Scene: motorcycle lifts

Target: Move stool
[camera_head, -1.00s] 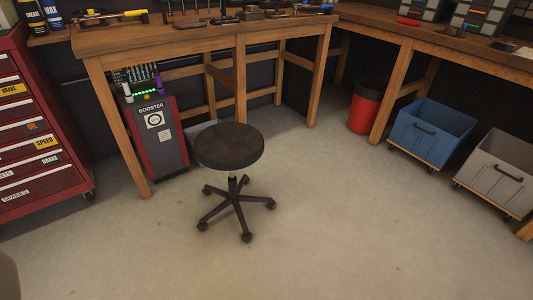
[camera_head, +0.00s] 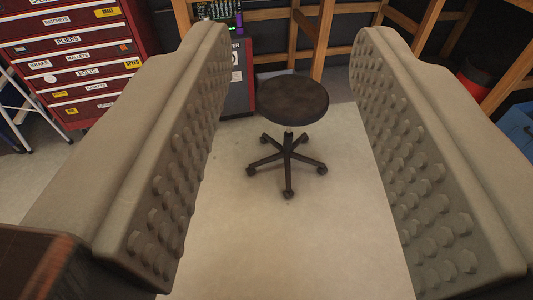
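The stool (camera_head: 292,101) has a round dark seat and a black star base on casters. It stands upright on the concrete floor, a little right of the picture's middle. My gripper (camera_head: 288,50) is wide open, with one grey studded finger on each side of the picture. The stool shows in the gap between the fingers, farther off, and nothing is held. The fingers do not appear to touch the stool.
A red drawer cabinet (camera_head: 75,60) stands at the left. The booster unit (camera_head: 240,80) is behind the stool, under the wooden bench (camera_head: 322,40). A red-rimmed bin (camera_head: 475,75) and a blue crate (camera_head: 518,125) are at the right. The floor before the stool is clear.

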